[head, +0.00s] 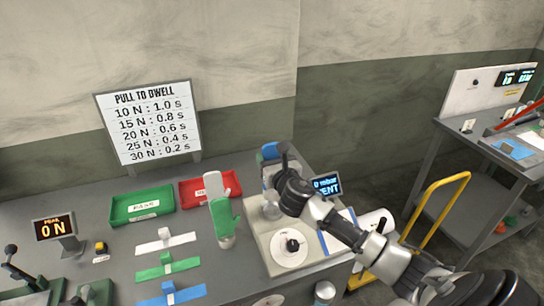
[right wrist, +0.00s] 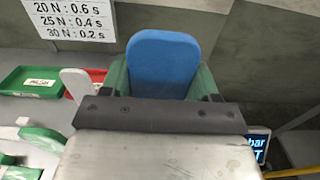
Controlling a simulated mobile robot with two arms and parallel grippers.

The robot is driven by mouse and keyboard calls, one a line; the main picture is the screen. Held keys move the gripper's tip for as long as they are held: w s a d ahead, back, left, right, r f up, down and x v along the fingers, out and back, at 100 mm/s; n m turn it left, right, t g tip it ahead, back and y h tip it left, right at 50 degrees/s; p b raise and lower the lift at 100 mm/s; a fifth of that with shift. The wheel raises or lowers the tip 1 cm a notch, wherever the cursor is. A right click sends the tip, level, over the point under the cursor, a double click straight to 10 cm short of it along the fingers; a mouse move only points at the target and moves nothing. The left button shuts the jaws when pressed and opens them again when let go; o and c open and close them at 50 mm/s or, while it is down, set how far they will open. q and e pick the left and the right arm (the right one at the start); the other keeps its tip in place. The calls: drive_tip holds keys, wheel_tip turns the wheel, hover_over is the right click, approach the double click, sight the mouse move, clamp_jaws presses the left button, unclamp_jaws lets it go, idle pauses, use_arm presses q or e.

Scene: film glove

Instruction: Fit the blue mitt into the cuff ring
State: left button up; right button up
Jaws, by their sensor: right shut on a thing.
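The blue mitt (right wrist: 165,62) stands up between the fingers of my right gripper (right wrist: 163,92), which is shut on it. In the head view only part of the blue mitt (head: 270,151) shows, at the back of the bench, and my right arm hides much of my right gripper (head: 271,166). The gripper is above the back of a pale test unit (head: 258,240). I cannot clearly make out the cuff ring; a greyish round part (head: 271,210) shows on the unit below my wrist. My left gripper is not in view.
A green mitt (head: 222,218) and a white mitt (head: 213,184) stand left of the unit. Green (head: 117,218) and red (head: 190,203) trays lie behind. White, green and blue strips lie in front. A small display (head: 326,186) stands right of my wrist.

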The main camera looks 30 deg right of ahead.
drive_tip(key=shift+f+b, duration=0.3)
drive_tip(key=shift+f, duration=0.4)
drive_tip(key=shift+f+b, duration=0.65)
drive_tip(key=shift+f, duration=0.2)
drive_tip(key=shift+f+b, duration=0.45)
drive_tip(key=shift+f, duration=0.2)
drive_tip(key=shift+p, duration=0.6)
drive_tip(key=shift+f+b, duration=1.2)
drive_tip(key=shift+f, duration=0.2)
drive_tip(key=o, duration=1.2)
drive_tip(key=shift+o, duration=0.2)
